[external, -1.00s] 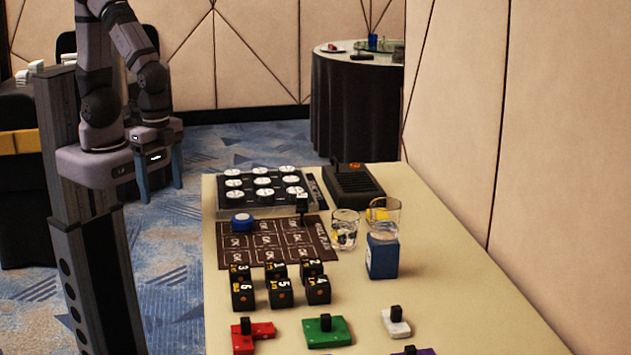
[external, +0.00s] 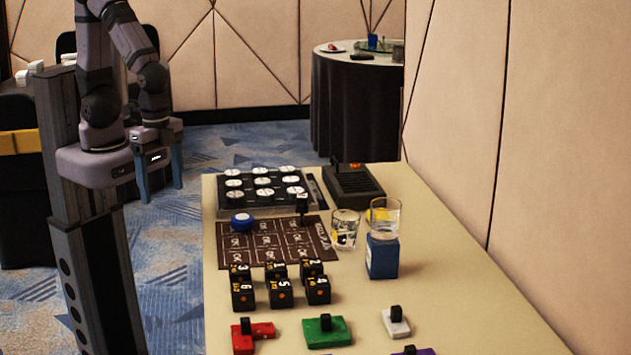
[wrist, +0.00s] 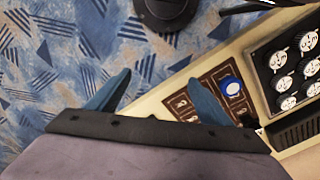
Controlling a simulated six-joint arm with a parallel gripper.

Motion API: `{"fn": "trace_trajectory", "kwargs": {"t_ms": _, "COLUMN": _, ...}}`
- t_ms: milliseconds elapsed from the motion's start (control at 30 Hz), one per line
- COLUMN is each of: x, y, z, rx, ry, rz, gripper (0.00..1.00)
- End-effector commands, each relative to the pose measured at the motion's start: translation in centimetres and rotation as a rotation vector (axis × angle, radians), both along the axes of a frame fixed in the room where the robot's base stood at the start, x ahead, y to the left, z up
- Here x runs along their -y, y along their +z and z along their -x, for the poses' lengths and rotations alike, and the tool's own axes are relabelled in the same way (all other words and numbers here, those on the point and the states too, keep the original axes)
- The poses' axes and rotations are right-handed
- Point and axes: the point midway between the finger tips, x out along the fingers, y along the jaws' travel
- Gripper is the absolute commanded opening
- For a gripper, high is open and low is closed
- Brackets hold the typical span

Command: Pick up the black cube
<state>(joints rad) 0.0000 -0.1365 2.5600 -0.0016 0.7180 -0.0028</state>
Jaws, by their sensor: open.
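Several black cubes with white and yellow numbers stand in two rows on the table. One at the front left (external: 243,297), one in the front middle (external: 280,294) and one at the front right (external: 318,291) show clearly; smaller parts of the others (external: 311,268) show behind them. A separate small black block with a white mark (external: 302,205) is at the back edge of the brown mat. My gripper (external: 160,178) is open and empty, off the table's left side above the carpet. Its two blue fingers also show in the wrist view (wrist: 158,80), where no numbered cube is visible.
The brown mat (external: 277,246) bears a blue round button (external: 242,221). A panel of white dials (external: 264,190), a black device (external: 352,182), glasses (external: 345,228) and a blue box (external: 382,257) stand around it. Red (external: 254,333) and green (external: 326,331) pieces lie in front. The table's right side is clear.

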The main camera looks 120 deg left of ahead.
Motion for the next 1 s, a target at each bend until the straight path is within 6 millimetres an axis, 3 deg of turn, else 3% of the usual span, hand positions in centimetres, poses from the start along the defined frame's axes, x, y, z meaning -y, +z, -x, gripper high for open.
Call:
{"fn": "trace_trajectory", "kwargs": {"t_ms": 67, "x": 0.0, "y": 0.0, "z": 0.0, "rx": 0.0, "ry": 0.0, "rz": 0.0, "gripper": 0.71}}
{"fn": "trace_trajectory", "kwargs": {"t_ms": 167, "x": 0.0, "y": 0.0, "z": 0.0, "rx": 0.0, "ry": 0.0, "rz": 0.0, "gripper": 0.47}}
{"fn": "trace_trajectory", "kwargs": {"t_ms": 567, "x": 0.0, "y": 0.4, "z": -0.1, "rx": 0.002, "ry": 0.0, "rz": 0.0, "gripper": 0.47}}
{"fn": "trace_trajectory", "kwargs": {"t_ms": 900, "x": 0.0, "y": 5.2, "z": -0.1, "rx": 0.007, "ry": 0.0, "rz": 0.0, "gripper": 0.47}}
{"fn": "trace_trajectory", "kwargs": {"t_ms": 1000, "x": -0.6, "y": 3.6, "z": 0.6, "rx": -0.052, "ry": -0.11, "rz": -0.06, "gripper": 0.47}}
